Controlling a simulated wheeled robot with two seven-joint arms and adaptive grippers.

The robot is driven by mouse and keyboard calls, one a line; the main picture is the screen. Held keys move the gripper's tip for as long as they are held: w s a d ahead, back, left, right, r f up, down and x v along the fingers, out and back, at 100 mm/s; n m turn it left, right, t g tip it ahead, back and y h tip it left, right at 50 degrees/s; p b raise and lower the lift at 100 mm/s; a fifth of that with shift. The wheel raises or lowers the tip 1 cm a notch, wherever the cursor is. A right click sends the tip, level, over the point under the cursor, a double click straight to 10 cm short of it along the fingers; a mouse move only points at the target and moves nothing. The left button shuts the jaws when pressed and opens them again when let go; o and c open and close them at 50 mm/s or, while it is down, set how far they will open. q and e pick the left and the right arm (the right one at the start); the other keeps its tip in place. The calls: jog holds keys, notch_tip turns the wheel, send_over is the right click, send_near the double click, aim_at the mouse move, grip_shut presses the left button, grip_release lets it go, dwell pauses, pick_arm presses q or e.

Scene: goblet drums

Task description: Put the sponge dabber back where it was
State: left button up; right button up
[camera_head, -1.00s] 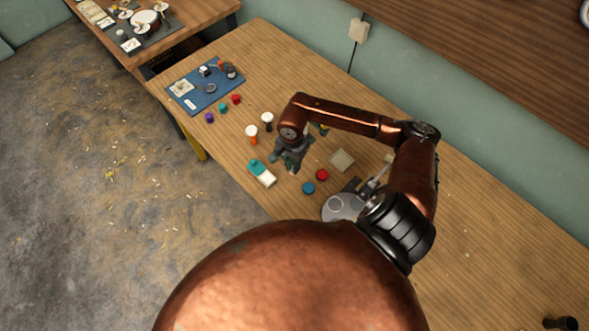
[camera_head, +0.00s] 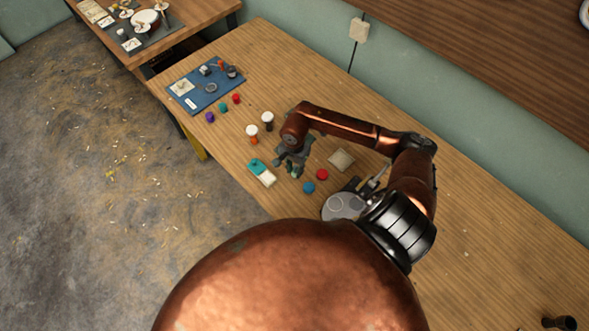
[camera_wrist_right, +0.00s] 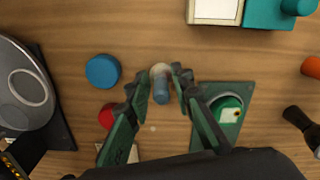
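The sponge dabber (camera_wrist_right: 161,88), a short blue-grey handle with a pale round end, is between the fingertips of my right gripper (camera_wrist_right: 160,80) in the right wrist view. The fingers close in on both of its sides and look shut on it. In the head view my right gripper (camera_head: 293,166) is over the table, just right of the teal and white block; the dabber is too small to make out there. The spot where the dabber belongs is not clearly marked in these views. My left gripper is not in view.
Blue (camera_wrist_right: 102,71) and red (camera_head: 322,174) round lids lie near the gripper. A teal and white block (camera_head: 262,173), a pale square (camera_head: 341,160), a grey disc (camera_head: 343,206) and a green pot (camera_wrist_right: 226,107) are close by. A blue mat (camera_head: 205,97) lies farther back.

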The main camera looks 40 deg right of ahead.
aim_at(295, 167)
jog(key=shift+o, duration=0.8)
jog(key=shift+r, duration=0.15)
jog(key=shift+r, duration=0.3)
notch_tip(295, 167, up, 12)
jog(key=shift+f+b, duration=0.25)
jog(key=shift+b, duration=0.1)
dwell(0.5)
